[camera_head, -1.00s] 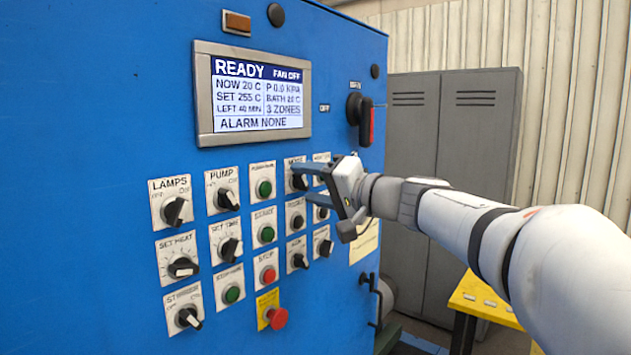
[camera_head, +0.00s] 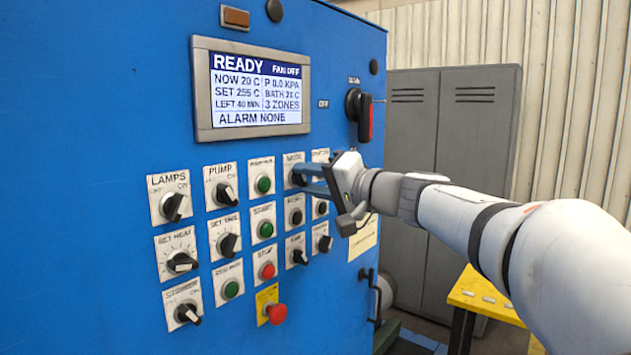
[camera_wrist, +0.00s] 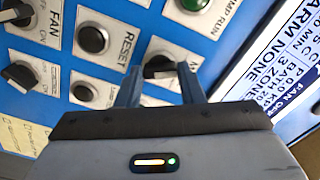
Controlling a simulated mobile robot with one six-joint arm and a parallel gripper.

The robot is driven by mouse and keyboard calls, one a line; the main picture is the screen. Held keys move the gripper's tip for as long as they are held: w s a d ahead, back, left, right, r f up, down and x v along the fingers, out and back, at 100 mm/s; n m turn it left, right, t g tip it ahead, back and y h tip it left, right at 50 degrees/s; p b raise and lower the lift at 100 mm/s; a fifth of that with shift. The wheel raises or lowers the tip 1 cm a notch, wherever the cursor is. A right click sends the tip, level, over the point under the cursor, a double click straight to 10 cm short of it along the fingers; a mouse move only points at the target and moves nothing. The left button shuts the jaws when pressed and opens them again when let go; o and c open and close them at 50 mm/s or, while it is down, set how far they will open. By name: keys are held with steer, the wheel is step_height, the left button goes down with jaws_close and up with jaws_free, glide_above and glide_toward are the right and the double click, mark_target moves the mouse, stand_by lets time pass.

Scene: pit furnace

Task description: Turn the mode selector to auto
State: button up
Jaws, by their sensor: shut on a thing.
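The mode selector (camera_head: 294,174) is a black knob on a white plate in the top row of the blue panel, under the display's right end. Its label is partly readable as MODE. My gripper (camera_head: 305,178) reaches it from the right, its two blue fingers closed around the knob. In the wrist view the knob (camera_wrist: 158,66) sits between the tips of my gripper (camera_wrist: 160,80). The fingers and hand hide part of the plate, so I cannot read the selector's position. The display (camera_head: 257,92) reads READY, FAN OFF and ALARM NONE.
Other knobs and buttons crowd close around, including the RESET button (camera_wrist: 93,39) and the FAN knob (camera_wrist: 20,75). A red emergency button (camera_head: 277,314) sits lower on the panel. A black and red main switch (camera_head: 362,115) projects above my gripper. Grey lockers (camera_head: 450,150) stand behind.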

steer(key=shift+f+m+b, duration=0.1)
steer(key=shift+m+b, duration=0.55)
steer(key=shift+m, duration=0.55)
steer(key=m, duration=0.3)
steer(key=shift+b, duration=0.4)
steer(key=m, duration=0.6)
steer(key=shift+m, duration=0.3)
steer(key=o, duration=1)
